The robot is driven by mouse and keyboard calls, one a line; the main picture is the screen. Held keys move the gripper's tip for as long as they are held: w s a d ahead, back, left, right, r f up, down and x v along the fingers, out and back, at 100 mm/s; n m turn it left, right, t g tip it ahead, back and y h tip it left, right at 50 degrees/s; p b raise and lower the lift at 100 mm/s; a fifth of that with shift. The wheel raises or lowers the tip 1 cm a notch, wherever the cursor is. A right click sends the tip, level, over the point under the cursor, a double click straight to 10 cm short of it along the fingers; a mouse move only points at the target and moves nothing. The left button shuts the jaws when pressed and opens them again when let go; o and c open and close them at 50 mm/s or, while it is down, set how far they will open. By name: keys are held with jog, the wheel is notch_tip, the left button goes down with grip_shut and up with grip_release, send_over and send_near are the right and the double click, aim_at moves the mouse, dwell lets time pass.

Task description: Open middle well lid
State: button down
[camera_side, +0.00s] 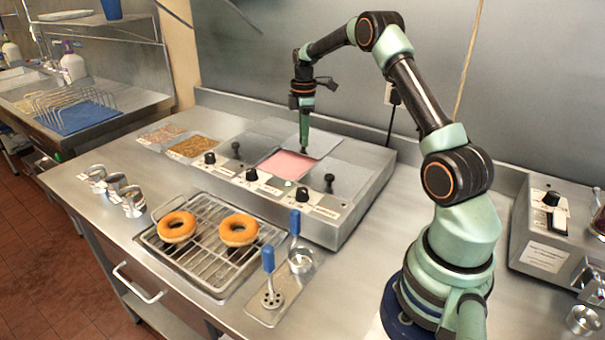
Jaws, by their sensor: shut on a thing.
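The glaze warmer (352,208) is a metal box with three wells in a row. The middle well (284,164) is partly uncovered and shows pink glaze. Its flat metal lid (322,144) sits behind and over the back of the opening. My gripper (304,149) points down and is shut on the lid's dark knob, which the jaws largely hide. The left lid (228,158) and right lid (348,178) cover their wells, each with an upright black knob. I cannot tell whether the middle lid touches the warmer top.
Two donuts (177,227) (238,230) lie on a wire rack (208,262) in front. Two blue-handled tools (268,260) (295,223) rest on a tray (268,313). Topping pans (189,146) and metal cups (132,202) stand left. The wall is close behind.

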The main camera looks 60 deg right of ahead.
jog(key=shift+d, duration=1.2)
jog(key=c, duration=0.6)
grip_release()
notch_tip(320, 180, up, 12)
jog(key=shift+r, duration=0.1)
jog(key=shift+a, duration=0.1)
